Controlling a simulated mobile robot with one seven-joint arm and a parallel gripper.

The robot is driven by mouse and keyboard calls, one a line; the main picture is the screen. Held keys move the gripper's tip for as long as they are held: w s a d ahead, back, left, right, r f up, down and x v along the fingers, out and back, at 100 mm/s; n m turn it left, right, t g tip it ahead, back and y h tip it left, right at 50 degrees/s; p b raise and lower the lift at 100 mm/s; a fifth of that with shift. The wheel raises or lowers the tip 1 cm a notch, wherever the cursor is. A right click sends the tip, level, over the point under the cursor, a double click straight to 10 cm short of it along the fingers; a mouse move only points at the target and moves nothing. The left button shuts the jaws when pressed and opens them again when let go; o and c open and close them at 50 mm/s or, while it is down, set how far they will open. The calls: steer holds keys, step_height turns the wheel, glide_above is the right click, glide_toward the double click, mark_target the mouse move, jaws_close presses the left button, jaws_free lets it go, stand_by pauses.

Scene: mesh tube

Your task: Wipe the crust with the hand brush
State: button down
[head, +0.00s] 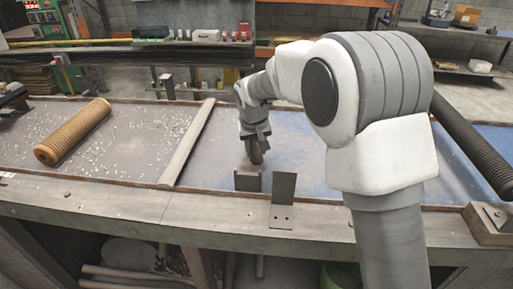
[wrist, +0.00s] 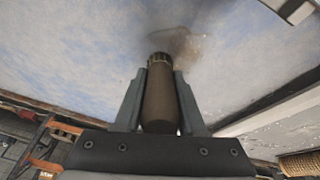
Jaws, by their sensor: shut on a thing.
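My gripper (head: 256,137) is over the blue-grey bench surface right of the divider bar. It is shut on the hand brush (head: 257,156), whose lower end is partly hidden behind a small metal block. In the wrist view, the two fingers of my gripper (wrist: 160,80) clasp the brush's brown cylindrical handle (wrist: 158,102) from both sides. A brown, smeared patch that looks like the crust (wrist: 181,44) lies on the bluish surface just beyond the brush's far end. Whether the brush touches it is unclear. I cannot make the patch out in the head view.
A brown mesh tube (head: 75,132) lies in the left bay among scattered white flecks. A raised divider bar (head: 188,142) stands left of my gripper. Metal blocks, including an upright plate (head: 283,187), stand at the front edge. A dark ribbed tube (head: 472,146) lies at the right.

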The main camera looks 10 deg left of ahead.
steer(key=shift+s+d+r+b, duration=0.1)
steer(key=shift+s+b, duration=0.55)
steer(key=shift+s, duration=1.05)
steer(key=shift+s+d+b, duration=0.1)
steer(key=shift+s+b, duration=0.8)
steer(key=shift+s, duration=1)
steer(key=shift+a, duration=0.75)
steer(key=shift+w+a+p, duration=0.2)
steer(key=shift+w+p, duration=1.5)
steer(key=shift+w, duration=2.25)
steer(key=shift+w+a+p, duration=0.1)
steer(key=shift+w+p, duration=1.2)
steer(key=shift+w, duration=0.7)
steer(key=shift+s+f+b, duration=0.25)
steer(key=shift+s+b, duration=0.1)
steer(key=shift+s, duration=0.2)
steer(key=shift+s+b, duration=1.2)
steer(key=shift+s, duration=1.1)
steer(key=shift+s+d+r+b, duration=0.15)
steer(key=shift+s+b, duration=0.55)
steer(key=shift+s, duration=0.9)
steer(key=shift+s+d+b, duration=0.1)
steer(key=shift+s+b, duration=0.6)
steer(key=shift+s, duration=0.85)
steer(key=shift+r, duration=0.15)
